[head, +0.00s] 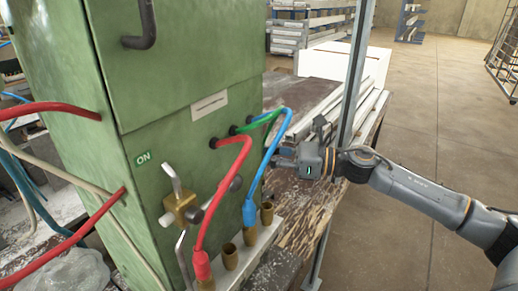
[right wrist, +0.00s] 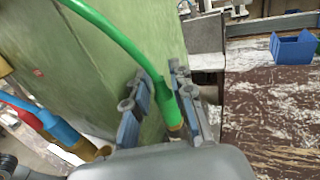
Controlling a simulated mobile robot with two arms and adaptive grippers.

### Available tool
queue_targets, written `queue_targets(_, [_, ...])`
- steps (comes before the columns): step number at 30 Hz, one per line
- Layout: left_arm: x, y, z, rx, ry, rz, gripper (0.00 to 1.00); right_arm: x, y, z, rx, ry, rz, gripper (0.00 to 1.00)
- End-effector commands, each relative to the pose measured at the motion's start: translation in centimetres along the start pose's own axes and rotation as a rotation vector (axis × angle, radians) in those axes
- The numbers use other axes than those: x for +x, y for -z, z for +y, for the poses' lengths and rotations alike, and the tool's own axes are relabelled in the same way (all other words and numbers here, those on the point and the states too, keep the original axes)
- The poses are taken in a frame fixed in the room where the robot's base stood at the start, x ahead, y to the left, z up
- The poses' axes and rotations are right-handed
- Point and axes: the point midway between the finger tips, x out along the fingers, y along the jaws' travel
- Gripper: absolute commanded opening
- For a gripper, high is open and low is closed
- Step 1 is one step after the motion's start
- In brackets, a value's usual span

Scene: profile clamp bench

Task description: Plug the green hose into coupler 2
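The green hose (head: 275,113) leaves the green machine and runs partly behind the blue hose toward my right gripper (head: 280,160). In the right wrist view the green hose (right wrist: 115,32) comes down to a green collar with a brass tip, between the two fingers of my right gripper (right wrist: 161,80). The fingertips sit close on both sides of the hose. Brass couplers stand in a row on a grey block: a free one (head: 230,256) between the red and blue hose ends, and another free one (head: 267,213) at the far end. No coupler numbers are readable. My left gripper is not in view.
The red hose (head: 201,266) and blue hose (head: 250,212) end at couplers in the row. A brass valve with a handle (head: 180,208) juts from the machine (head: 175,110). A metal post (head: 352,80) stands behind my right gripper. A blue bin (right wrist: 293,47) is on the bench.

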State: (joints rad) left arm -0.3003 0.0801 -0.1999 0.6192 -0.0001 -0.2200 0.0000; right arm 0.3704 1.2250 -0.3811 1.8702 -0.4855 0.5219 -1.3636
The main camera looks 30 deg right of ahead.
Motion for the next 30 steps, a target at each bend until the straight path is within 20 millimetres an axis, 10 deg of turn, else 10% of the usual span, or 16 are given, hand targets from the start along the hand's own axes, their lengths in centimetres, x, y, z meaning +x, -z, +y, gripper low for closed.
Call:
queue_targets(8, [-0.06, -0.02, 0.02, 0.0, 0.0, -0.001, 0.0, 0.17, 0.04, 0.0, 0.0, 0.0, 0.0, 0.23])
queue_targets(12, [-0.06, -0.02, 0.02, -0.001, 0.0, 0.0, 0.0, 0.16, 0.03, 0.0, 0.0, 0.0, 0.0, 0.01])
queue_targets(30, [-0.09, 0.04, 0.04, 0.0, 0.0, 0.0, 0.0, 0.15, -0.02, 0.0, 0.0, 0.0, 0.0, 0.0])
